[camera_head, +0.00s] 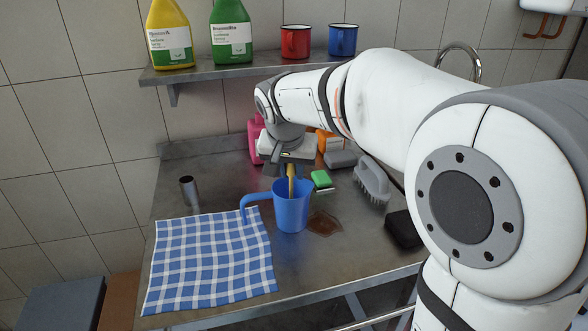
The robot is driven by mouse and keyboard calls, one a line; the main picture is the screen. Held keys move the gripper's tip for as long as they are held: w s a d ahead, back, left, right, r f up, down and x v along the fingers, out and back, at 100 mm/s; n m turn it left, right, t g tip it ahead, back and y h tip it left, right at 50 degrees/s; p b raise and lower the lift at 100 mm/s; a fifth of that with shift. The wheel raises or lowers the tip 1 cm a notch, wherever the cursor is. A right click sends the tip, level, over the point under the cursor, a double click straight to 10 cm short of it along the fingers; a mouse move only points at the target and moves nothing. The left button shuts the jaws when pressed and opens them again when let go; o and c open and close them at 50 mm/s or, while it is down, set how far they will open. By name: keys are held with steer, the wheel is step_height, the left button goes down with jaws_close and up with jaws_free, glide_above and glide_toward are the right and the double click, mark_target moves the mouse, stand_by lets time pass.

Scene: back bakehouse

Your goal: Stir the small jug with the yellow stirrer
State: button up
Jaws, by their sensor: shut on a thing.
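The small jug (291,213) is blue, with its handle on the left, and stands upright on the metal table. The yellow stirrer (291,178) is upright, its lower part hidden inside the jug. My gripper (289,166) is above the jug, pointing down, and is shut on the stirrer's upper end. The contents of the jug and the stirrer's tip are hidden.
A brown spill (323,223), a green sponge (321,180), a grey brush (371,182) and a black block (403,229) lie to the right. A shelf (210,72) hangs behind.

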steer(key=shift+r, duration=0.1)
steer(key=shift+r+p, duration=4.1)
steer(key=shift+r, duration=1.45)
